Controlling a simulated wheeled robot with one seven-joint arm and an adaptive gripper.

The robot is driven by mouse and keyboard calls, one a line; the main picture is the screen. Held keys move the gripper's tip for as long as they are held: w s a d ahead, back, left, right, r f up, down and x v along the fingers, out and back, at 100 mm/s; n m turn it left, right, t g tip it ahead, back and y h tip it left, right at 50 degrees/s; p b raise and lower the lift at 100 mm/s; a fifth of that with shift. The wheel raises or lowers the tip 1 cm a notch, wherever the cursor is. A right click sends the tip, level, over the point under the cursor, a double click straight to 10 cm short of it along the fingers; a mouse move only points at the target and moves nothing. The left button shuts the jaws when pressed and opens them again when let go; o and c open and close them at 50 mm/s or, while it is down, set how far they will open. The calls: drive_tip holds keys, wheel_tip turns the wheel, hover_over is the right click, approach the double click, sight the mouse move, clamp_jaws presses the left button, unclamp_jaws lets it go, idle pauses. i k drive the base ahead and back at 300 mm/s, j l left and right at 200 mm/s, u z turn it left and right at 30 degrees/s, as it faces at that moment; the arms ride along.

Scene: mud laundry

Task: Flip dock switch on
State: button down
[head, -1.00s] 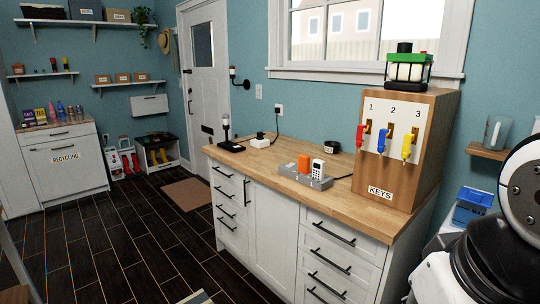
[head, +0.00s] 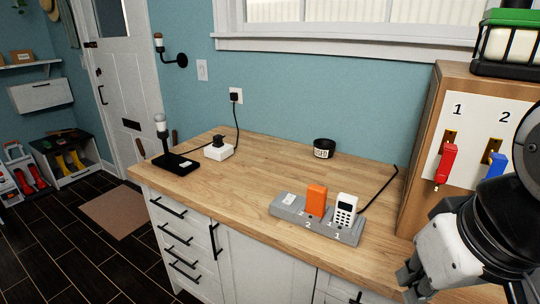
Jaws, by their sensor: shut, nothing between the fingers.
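The grey dock (head: 283,209) sits on the wooden counter, with slots marked 2 and 1. A pale switch plate (head: 289,199) is at its left end; which way the switch is set is too small to tell. An orange device (head: 316,200) stands upright in the dock, and a white handset (head: 345,210) with a keypad stands to its right. My gripper (head: 405,285) is at the lower right, to the right of the dock and apart from it. It is shut and empty, partly hidden by my arm.
A black round container (head: 324,148), a white plug block (head: 219,152) and a black lamp (head: 175,162) stand on the counter (head: 240,190).

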sight(289, 200)
drive_tip(key=i+j+z, duration=0.15)
drive_tip(key=i+j, duration=0.2)
drive_tip(key=i+j+z, duration=0.1)
drive_tip(key=i+j, duration=0.2)
drive_tip(key=j, duration=0.15)
drive_tip(key=i+j+z, duration=0.15)
drive_tip(key=j, duration=0.3)
drive_tip(key=i, duration=0.1)
